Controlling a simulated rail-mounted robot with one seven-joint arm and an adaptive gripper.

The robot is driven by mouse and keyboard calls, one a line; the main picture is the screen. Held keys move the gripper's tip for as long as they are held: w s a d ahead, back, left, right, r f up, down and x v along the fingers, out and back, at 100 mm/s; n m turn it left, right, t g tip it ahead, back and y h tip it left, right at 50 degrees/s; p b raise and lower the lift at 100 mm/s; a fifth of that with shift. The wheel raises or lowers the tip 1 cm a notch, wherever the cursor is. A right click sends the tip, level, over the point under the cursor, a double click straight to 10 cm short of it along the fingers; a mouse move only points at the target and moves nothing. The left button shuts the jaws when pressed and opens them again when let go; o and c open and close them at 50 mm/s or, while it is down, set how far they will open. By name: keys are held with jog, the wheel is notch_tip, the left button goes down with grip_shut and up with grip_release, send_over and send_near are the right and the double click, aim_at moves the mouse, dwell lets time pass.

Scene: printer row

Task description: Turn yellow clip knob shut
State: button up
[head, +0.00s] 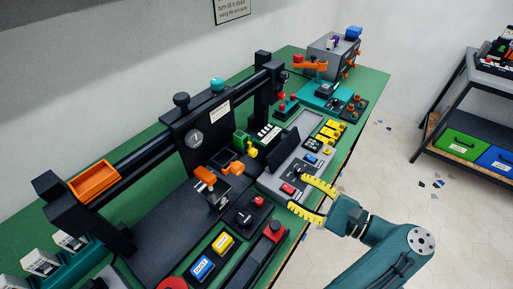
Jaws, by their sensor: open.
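My gripper (297,191) has two curved yellow fingers, spread wide apart and empty. It is over the front edge of the green bench, beside the grey control panel (271,181). A small yellow knob (252,149) sits by a green block left of that panel; it may be the clip knob, but I cannot tell for sure. My gripper is to its lower right and apart from it. Several other yellow parts (331,131) stand in a row further back at the right. The knob's turn position is too small to read.
A black gantry beam (146,148) with an upright carriage (191,135) spans the bench's left. An orange tray (94,180) sits on it. Yellow (223,243) and blue (202,268) buttons are at the front. A shelf with green (464,143) and blue bins stands right, across open floor.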

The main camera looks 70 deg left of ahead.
aim_at(256, 154)
notch_tip(256, 154, up, 4)
jog(key=w+d+m+p, duration=0.2)
jog(key=m+p, duration=0.5)
jog(key=m, duration=0.1)
jog(key=x, duration=1.6)
jog(key=shift+a+r, duration=0.1)
jog(key=shift+r, duration=0.2)
grip_shut()
